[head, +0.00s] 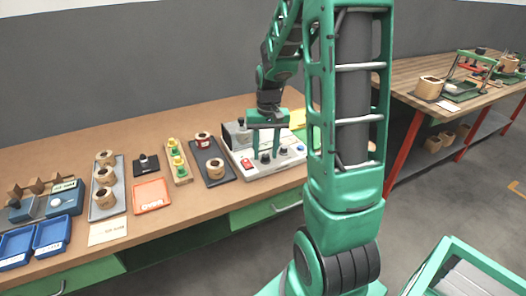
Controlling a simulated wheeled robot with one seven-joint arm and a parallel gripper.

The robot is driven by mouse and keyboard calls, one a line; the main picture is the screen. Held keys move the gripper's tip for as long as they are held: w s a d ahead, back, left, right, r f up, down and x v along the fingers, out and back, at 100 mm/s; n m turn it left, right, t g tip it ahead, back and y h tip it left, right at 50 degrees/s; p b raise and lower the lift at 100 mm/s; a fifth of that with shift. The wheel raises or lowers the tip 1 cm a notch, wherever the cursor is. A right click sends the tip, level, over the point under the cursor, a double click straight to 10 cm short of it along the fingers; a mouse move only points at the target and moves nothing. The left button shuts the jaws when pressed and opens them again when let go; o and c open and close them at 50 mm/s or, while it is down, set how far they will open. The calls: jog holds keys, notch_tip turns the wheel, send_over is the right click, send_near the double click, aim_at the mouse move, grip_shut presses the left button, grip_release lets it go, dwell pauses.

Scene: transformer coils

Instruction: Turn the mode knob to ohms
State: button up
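The grey tester box (240,153) stands on the brown bench, with a sloped front panel carrying a red switch (247,162), dark knobs and a blue part (300,147). One dark knob (265,158) sits near the middle of the panel's front, and another dark knob (283,152) is to its right. My gripper (267,150) points down over the panel, its two green fingers apart, with the tips close to these knobs. I cannot tell whether a finger touches a knob. The panel markings and the knob pointers are too small to read.
Left of the tester are a dark tray (226,177) with coils, a wooden rack (182,178) with yellow-green parts, an orange tray (151,195), a grey coil tray (121,197) and blue bins (50,236). My arm hides the bench's right end. Another bench (400,82) stands at the right.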

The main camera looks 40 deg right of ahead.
aim_at(267, 154)
jog(key=shift+r, duration=0.1)
notch_tip(267, 154, up, 11)
jog(key=shift+d+f, duration=0.2)
jog(key=shift+s, duration=0.15)
dwell(0.6)
jog(key=s+a, duration=0.3)
jog(key=s, duration=0.8)
jog(key=s+a+f, duration=0.1)
jog(key=s+a, duration=0.3)
jog(key=s, duration=0.8)
jog(key=shift+s, duration=0.15)
